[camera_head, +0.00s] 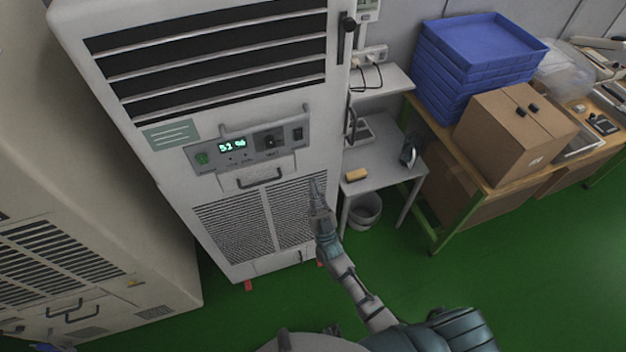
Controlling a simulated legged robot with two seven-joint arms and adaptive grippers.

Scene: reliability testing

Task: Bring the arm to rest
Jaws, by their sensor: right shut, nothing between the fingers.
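My right arm reaches up from the bottom right of the head view. Its gripper (316,188) is shut and empty, with the fingers together and pointing up the picture. It shows in front of the lower vent grille of a tall white cabinet (170,110). I cannot tell whether the fingertips touch the cabinet. A control panel (247,143) with a lit green display sits on the cabinet front, above and left of the gripper. My left gripper is not in view.
A small grey side table (385,172) stands right of the cabinet, with a bin (365,211) below. A workbench holds blue trays (480,45) and a cardboard box (510,135). Another cabinet (80,200) stands at the left. Green floor (530,270) is clear at the lower right.

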